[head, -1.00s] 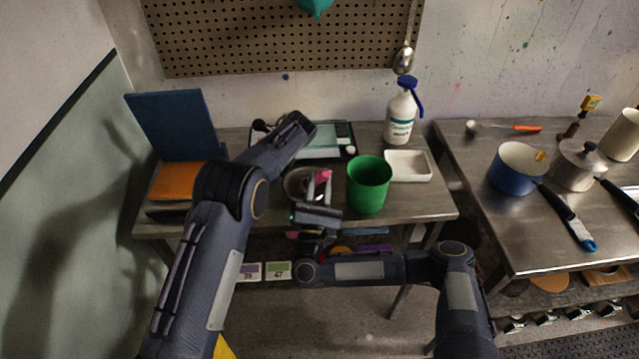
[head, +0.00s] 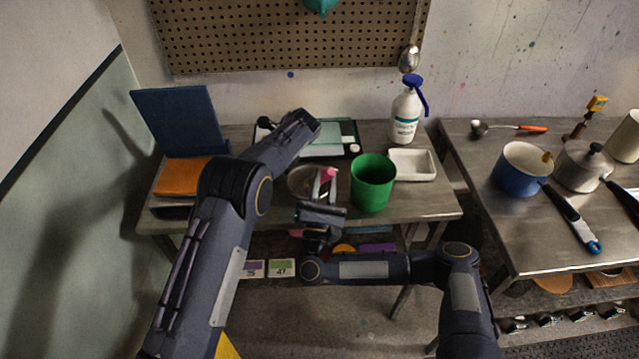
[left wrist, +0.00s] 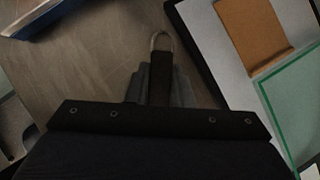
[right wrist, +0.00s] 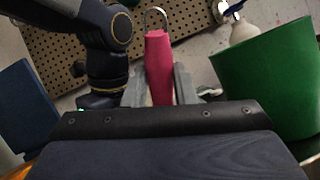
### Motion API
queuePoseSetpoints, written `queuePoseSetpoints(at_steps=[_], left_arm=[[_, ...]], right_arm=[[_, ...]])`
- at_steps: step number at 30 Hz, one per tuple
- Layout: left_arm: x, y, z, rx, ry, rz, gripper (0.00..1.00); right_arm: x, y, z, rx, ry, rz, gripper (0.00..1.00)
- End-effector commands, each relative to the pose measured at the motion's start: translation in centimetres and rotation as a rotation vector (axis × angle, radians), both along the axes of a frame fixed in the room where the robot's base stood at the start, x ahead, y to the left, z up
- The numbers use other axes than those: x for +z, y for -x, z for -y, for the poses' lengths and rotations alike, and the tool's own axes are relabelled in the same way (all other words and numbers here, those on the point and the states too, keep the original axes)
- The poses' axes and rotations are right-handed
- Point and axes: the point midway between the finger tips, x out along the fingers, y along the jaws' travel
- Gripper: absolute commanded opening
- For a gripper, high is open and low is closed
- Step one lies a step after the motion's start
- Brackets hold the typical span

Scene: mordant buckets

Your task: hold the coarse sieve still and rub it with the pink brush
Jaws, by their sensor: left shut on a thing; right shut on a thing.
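The coarse sieve (head: 301,181) is a round metal bowl near the front of the left table, partly hidden by my arms. In the left wrist view my left gripper (left wrist: 160,88) is shut on its dark handle (left wrist: 161,68), which ends in a metal loop. My right gripper (head: 324,188) is shut on the pink brush (head: 329,173) at the sieve's right side. In the right wrist view the brush's pink handle (right wrist: 159,65) stands up between the fingers. Its bristles are hidden, so contact with the sieve cannot be seen.
A green bucket (head: 373,183) stands close to the right of my right gripper. Behind it are a white tray (head: 412,165) and a spray bottle (head: 406,112). A blue panel (head: 180,121) and an orange item (head: 180,177) are at left. Pots stand on the right table.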

Motion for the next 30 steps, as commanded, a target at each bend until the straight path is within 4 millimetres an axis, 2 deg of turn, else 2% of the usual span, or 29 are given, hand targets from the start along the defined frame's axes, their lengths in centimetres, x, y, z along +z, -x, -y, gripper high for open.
queuePoseSetpoints(at_steps=[6,19,23,30], left_arm=[[0.1,0.0,0.0,0.0,0.0,0.002,0.03],[0.1,0.0,0.0,0.0,0.0,0.002,0.03],[0.1,0.0,0.0,0.0,0.001,0.001,0.03],[0.1,0.0,0.0,0.0,0.001,0.001,0.03]], right_arm=[[0.0,-0.4,1.1,0.0,-0.001,-0.001,0.08],[-0.1,1.6,-0.3,0.001,0.0,-0.002,0.08],[0.0,1.2,-0.3,0.0,0.001,0.0,0.08],[0.1,-0.8,-0.3,-0.002,0.001,0.0,0.08]])
